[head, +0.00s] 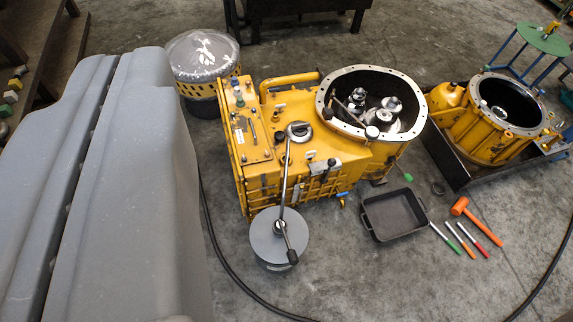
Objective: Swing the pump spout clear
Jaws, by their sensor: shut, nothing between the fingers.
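A grey round drum (266,252) stands on the floor at the front side of the yellow gearbox housing (325,180). A pump with a black-ended handle (292,257) sits on its lid. A thin metal tube, which looks like the pump spout (284,185), runs from the drum up over the housing's top. Its far end lies near a round silver fitting (299,131); I cannot tell whether it touches or enters it. My gripper is not in view; a large grey part of my own body fills the left side.
The housing's open round mouth shows gears (382,115). A black tray (393,216), an orange mallet (475,218) and several coloured-handled tools lie to the right. A second yellow casing (489,120) stands farther right. A black hose (225,262) curves across the floor.

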